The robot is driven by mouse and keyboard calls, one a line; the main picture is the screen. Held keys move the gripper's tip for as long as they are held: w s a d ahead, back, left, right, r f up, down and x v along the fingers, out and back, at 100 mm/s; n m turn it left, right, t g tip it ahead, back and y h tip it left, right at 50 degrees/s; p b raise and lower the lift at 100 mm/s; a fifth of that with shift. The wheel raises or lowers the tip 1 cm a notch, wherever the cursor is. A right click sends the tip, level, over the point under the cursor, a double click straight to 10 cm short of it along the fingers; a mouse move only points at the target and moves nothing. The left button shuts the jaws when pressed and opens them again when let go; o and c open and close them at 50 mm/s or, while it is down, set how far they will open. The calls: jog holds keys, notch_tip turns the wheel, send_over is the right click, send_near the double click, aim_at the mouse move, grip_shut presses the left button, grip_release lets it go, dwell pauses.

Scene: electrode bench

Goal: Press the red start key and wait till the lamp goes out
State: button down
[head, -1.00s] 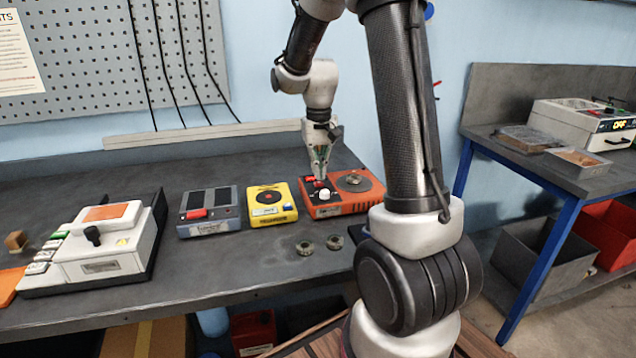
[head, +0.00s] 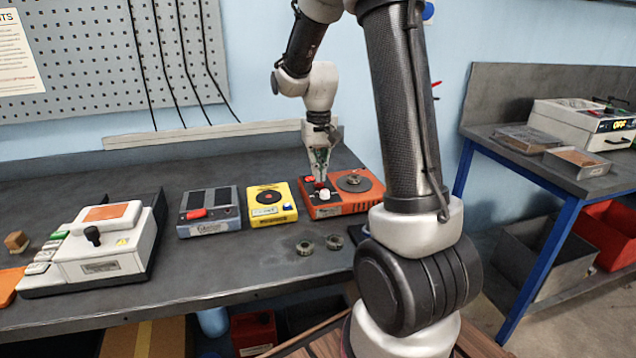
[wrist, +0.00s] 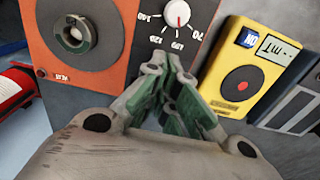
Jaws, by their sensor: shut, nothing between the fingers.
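An orange-red unit (head: 345,208) with a round top plate (head: 353,182) and a white knob (head: 323,194) stands at the back right of the bench. A red key (head: 309,179) shows on its dark panel, just beside my fingertips. My gripper (head: 320,180) is shut and empty, pointing down low over that panel. In the wrist view my gripper (wrist: 160,62) covers part of the panel below the numbered dial (wrist: 177,14), and the red key is hidden. A small red mark (wrist: 40,73) labelled HEAT shows there. I cannot tell whether the tips touch the key or whether a lamp is lit.
A yellow meter (head: 270,204) and a grey unit (head: 209,212) with a red key stand to the left. A white machine (head: 100,255) is farther left.

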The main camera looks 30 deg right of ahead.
jog(key=shift+f, duration=0.85)
dwell(0.3)
jog(key=shift+r, duration=3.05)
jog(key=s, duration=0.1)
jog(key=s+f, duration=0.1)
jog(key=shift+s+a+f+n+g, duration=0.2)
jog(key=shift+s+n+g, duration=0.1)
jog(key=shift+s, duration=0.1)
jog(key=s, duration=0.2)
jog(key=shift+s+a+r, duration=0.15)
jog(key=shift+s+r, duration=0.25)
jog(key=s+a+r+n+t, duration=0.1)
jog(key=s+a+r+t, duration=0.1)
jog(key=s+r, duration=0.3)
jog(key=s+a+r+n+t, duration=0.1)
jog(key=s+r, duration=0.4)
jog(key=s, duration=0.8)
jog(key=shift+a+n+t, duration=0.3)
jog(key=shift+a+t, duration=0.4)
jog(key=shift+t, duration=0.3)
jog(key=shift+r, duration=0.1)
